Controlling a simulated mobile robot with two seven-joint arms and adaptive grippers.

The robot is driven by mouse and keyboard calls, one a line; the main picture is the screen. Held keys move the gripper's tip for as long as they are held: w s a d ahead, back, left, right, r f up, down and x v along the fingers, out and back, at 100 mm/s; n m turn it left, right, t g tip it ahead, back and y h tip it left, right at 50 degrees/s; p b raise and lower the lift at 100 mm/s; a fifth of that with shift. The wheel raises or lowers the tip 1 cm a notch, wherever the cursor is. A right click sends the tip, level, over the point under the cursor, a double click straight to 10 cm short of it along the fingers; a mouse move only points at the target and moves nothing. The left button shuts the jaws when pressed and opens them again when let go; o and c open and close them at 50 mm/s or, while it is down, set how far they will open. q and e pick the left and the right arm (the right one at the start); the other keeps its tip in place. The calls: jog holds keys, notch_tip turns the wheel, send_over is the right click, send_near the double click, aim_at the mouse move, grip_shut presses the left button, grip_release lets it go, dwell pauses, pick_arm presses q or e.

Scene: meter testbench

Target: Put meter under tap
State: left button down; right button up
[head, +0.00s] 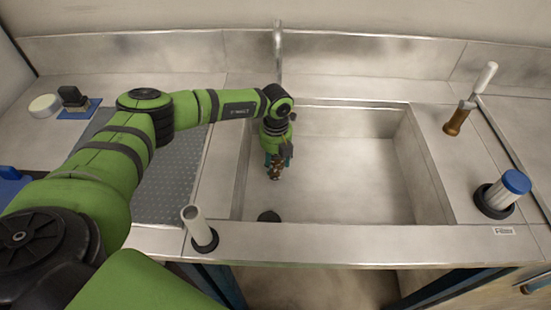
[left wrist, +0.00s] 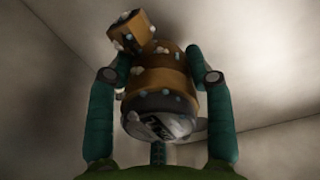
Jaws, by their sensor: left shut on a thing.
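The meter (left wrist: 158,78) is a brass-coloured body with a dark, glassy round face, dotted with white and pale blue specks. It sits between the two teal fingers of my left gripper (left wrist: 158,95) in the left wrist view. In the head view my left gripper (head: 277,162) points down into the sink (head: 350,185) near its left side, and the meter (head: 272,176) shows small below the fingers. A thin upright metal pipe (head: 277,50), which looks like the tap, stands at the back of the sink. Its lower part is hidden behind my arm. My right gripper is out of view.
A dark round spot (head: 269,216) is on the sink floor. A white tube (head: 196,225) stands at the front rim. A blue-capped cylinder (head: 503,192) and a wooden-handled tool (head: 470,100) are at the right. The sink's right half is clear.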

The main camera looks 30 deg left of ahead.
pick_arm(q)
jog(key=shift+f, duration=0.1)
jog(key=shift+c, duration=2.4)
grip_release()
jog(key=shift+f, duration=0.1)
jog(key=shift+r, duration=0.35)
notch_tip(320, 180, up, 12)
jog(key=shift+f+b, duration=0.15)
jog(key=shift+b, duration=0.75)
